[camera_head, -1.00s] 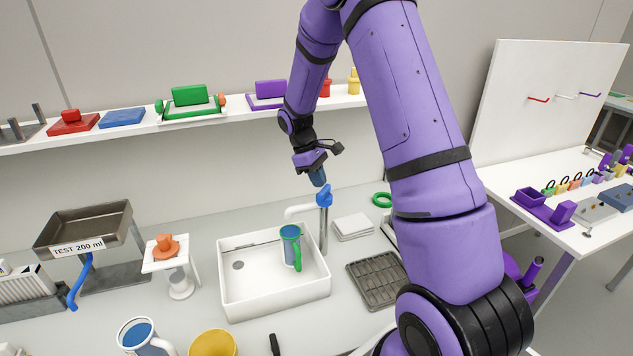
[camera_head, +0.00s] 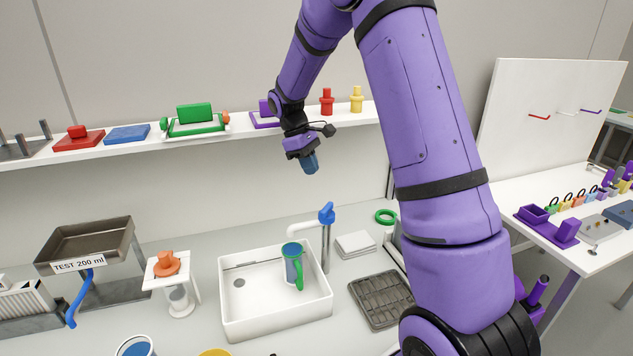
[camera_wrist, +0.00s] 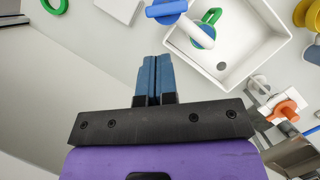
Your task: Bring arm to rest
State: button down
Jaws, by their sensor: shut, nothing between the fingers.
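My gripper (camera_head: 310,164) is in the air above the counter, up and left of the tap's blue handle (camera_head: 326,212) in the head view. In the wrist view its blue fingers (camera_wrist: 154,78) are pressed together with nothing between them. My purple arm arches over from the right. A green-handled mug (camera_head: 293,263) stands in the white sink (camera_head: 318,315) under the tap, apart from my gripper.
A shelf (camera_head: 160,138) with coloured blocks and fixtures runs behind my gripper. A tray labelled TEST 200 ml (camera_head: 80,250) stands at left. A dark grey rack (camera_head: 382,300) lies right of the sink. A white panel (camera_head: 550,110) with hooks stands at right.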

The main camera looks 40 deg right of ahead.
jog(key=s+a+r+m+t, duration=0.1)
jog(key=s+a+r+t, duration=0.1)
jog(key=s+a+r, duration=0.4)
jog(key=s+a+r+m+t, duration=0.2)
jog(key=s+r, duration=0.6)
jog(key=r, duration=0.2)
jog(key=s+a+r+m+t+y, duration=0.1)
jog(key=s+a+t, duration=0.1)
jog(key=s, duration=0.7)
jog(key=s+a+m+t+y, duration=0.1)
jog(key=s+a+t, duration=0.1)
jog(key=s, duration=0.7)
jog(key=shift+a+r+m+t, duration=0.4)
jog(key=shift+t, duration=0.1)
